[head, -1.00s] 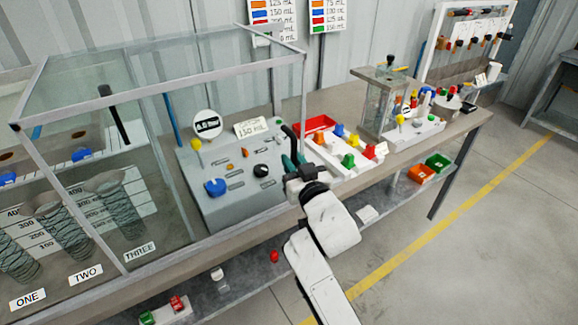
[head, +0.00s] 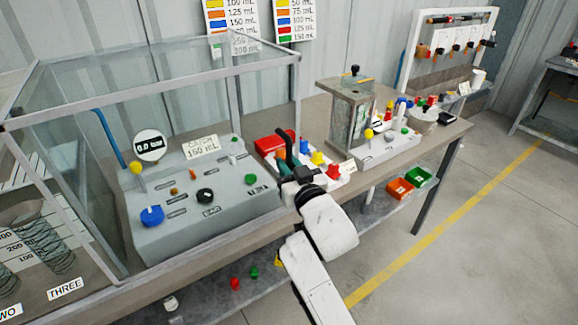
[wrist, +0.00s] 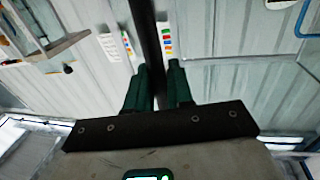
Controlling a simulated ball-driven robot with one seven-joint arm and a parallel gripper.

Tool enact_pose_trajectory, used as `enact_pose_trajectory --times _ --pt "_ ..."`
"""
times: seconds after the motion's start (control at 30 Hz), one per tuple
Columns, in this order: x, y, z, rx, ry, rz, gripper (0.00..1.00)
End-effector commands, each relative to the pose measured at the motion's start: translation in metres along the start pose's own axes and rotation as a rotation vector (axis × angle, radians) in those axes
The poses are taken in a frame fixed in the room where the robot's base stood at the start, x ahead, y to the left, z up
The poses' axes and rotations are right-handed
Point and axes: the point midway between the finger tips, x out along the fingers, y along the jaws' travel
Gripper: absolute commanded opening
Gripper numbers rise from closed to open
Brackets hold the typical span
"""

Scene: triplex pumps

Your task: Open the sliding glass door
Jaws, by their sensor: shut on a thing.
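The sliding glass door (head: 85,108) is a clear panel in a grey metal frame at the left of the head view. Its right upright (head: 296,100) rises just beside my gripper. My gripper (head: 287,168) is in front of the bench, its dark green fingers shut on an upright black bar handle (head: 283,136). In the wrist view my gripper (wrist: 157,90) has the black bar handle (wrist: 148,40) between its fingers. The handle's joint with the frame is not clear.
Behind the glass is a grey control panel (head: 205,205) with knobs. Ribbed cylinders (head: 45,240) stand left of the frame's left upright. A small glass box (head: 352,115), orange bin (head: 400,190) and green bin (head: 418,176) are right. The floor (head: 450,265) at right is clear.

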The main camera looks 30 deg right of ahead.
Motion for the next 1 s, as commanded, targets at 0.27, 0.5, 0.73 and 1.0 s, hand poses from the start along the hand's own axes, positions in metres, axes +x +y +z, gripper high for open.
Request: enact_pose_trajectory --times 0.27,0.5,0.73,1.0 --pt "0.000 0.001 0.001 -0.001 -0.002 0.001 0.35" --pt "0.000 0.000 0.000 -0.001 -0.001 0.001 0.38" --pt "-0.017 0.000 0.002 -0.002 -0.001 0.000 0.38" --pt "-0.069 0.000 0.004 -0.001 -0.002 0.000 0.38"
